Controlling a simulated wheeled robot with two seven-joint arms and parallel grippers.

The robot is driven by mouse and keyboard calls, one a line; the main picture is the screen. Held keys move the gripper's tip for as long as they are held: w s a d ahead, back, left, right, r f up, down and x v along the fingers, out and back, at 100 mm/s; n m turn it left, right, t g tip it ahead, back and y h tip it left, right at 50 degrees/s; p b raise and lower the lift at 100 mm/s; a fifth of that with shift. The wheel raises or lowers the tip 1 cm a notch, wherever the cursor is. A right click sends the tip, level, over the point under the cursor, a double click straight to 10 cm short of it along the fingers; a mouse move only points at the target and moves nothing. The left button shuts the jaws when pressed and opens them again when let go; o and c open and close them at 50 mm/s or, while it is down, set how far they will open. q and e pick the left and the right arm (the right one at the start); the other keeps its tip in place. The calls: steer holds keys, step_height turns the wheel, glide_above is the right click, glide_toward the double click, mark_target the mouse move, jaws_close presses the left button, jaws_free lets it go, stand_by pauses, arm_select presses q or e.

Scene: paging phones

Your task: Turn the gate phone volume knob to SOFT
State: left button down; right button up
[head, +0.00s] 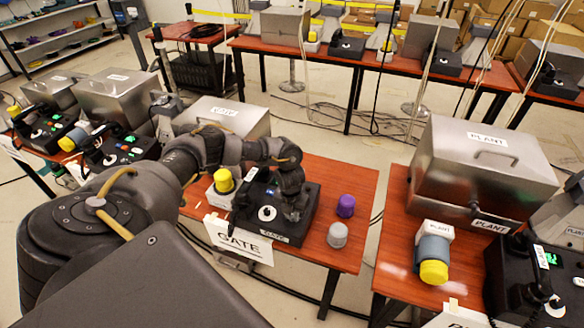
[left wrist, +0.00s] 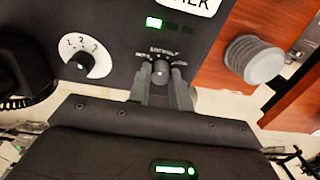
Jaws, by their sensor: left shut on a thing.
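The gate phone (head: 282,232) is a black box on the red-brown table, behind a white GATE sign (head: 238,240). My left gripper (head: 296,212) reaches down over its right part. In the left wrist view the two fingers of my left gripper (left wrist: 161,86) are shut on the small dark volume knob (left wrist: 161,67), one on each side. Small white labels arc around the knob but are too blurred to read surely. The white numbered dial (head: 267,213) is left of it and also shows in the left wrist view (left wrist: 83,58). My right gripper is not in view.
A grey knobbed cylinder (head: 337,235) and a purple one (head: 346,205) stand right of the phone. A yellow-capped unit (head: 223,182) stands to its left. A steel GATE case (head: 222,116) is behind. The PLANT table (head: 400,258) is across a gap to the right.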

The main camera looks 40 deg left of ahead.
arm_select(q)
steer(key=shift+w+a+n, duration=0.1)
steer(key=shift+w+n, duration=0.05)
steer(key=shift+n, duration=0.35)
steer(key=c, duration=1.3)
jaws_free()
steer(key=shift+o, duration=0.2)
step_height(320, 180, up, 11)
steer(key=b, duration=0.1)
steer(key=shift+s+a+b, duration=0.15)
steer(key=shift+s+b, duration=0.2)
